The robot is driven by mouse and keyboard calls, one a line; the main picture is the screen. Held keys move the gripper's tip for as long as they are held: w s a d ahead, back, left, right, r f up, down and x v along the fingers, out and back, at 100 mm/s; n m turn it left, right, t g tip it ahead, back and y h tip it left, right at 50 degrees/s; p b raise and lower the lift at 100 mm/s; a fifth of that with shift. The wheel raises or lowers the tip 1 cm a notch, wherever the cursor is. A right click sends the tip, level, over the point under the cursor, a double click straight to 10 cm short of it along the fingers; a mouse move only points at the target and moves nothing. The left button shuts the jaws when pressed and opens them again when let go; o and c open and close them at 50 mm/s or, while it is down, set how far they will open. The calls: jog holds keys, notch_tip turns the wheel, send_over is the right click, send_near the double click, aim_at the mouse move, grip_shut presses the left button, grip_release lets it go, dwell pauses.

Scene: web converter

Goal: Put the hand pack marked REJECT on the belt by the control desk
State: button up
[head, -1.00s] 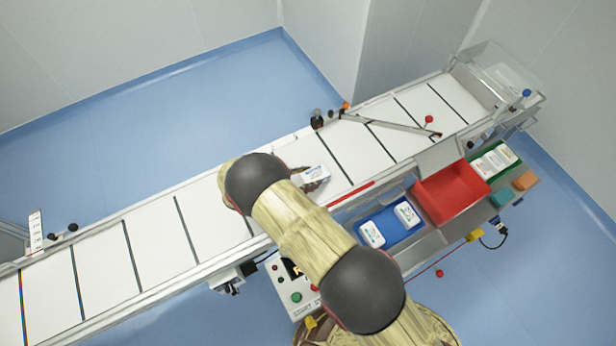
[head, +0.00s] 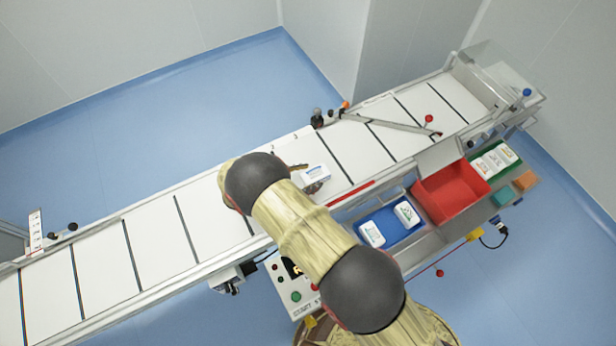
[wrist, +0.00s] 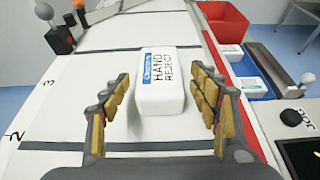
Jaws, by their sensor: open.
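The white hand pack marked HAND REJECT (wrist: 160,82) stands on the white belt (wrist: 75,105) in the wrist view, its blue-and-black label readable. My gripper (wrist: 160,115) is open around it, with one finger on each side and a visible gap to the pack. In the head view the pack (head: 315,174) shows just past the end of my arm, on the belt (head: 155,228). My arm hides most of the gripper there. The control desk (head: 290,284), with its buttons, is at the near side of the belt, partly behind my arm.
A blue tray (head: 389,239) with white packs and a red bin (head: 423,201) stand along the near side. A green tray (head: 501,175) holds more packs. A slanted guide bar (head: 390,125) crosses the belt farther right. The belt to the left is clear.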

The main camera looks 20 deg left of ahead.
jog(key=b+v, duration=0.1)
jog(key=v, duration=1.1)
jog(key=shift+r, duration=0.2)
jog(key=w+d+r+m+g+y, duration=0.1)
jog(key=w+d+r+m+g, duration=0.25)
jog(key=d+r, duration=0.45)
jog(key=w+d+r+m+g, duration=0.2)
jog(key=d+r+m, duration=0.3)
jog(key=d+r, duration=0.35)
jog(key=w+d+r+m+g+y, duration=0.1)
jog(key=w+d+r+m+g, duration=0.25)
jog(key=d+r, duration=0.45)
jog(key=s+d+r+m+y, duration=0.25)
jog(key=d+r+m, duration=0.2)
jog(key=d, duration=0.25)
jog(key=s+d+r+m+y, duration=0.1)
jog(key=s+d+r+m, duration=0.35)
jog(key=d, duration=0.25)
jog(key=s+d+r+m+t+y, duration=0.3)
jog(key=s+d+m, duration=0.4)
jog(key=s, duration=0.4)
jog(key=shift+d+r+t, duration=0.5)
jog(key=shift+d+r, duration=0.25)
jog(key=shift+r, duration=0.25)
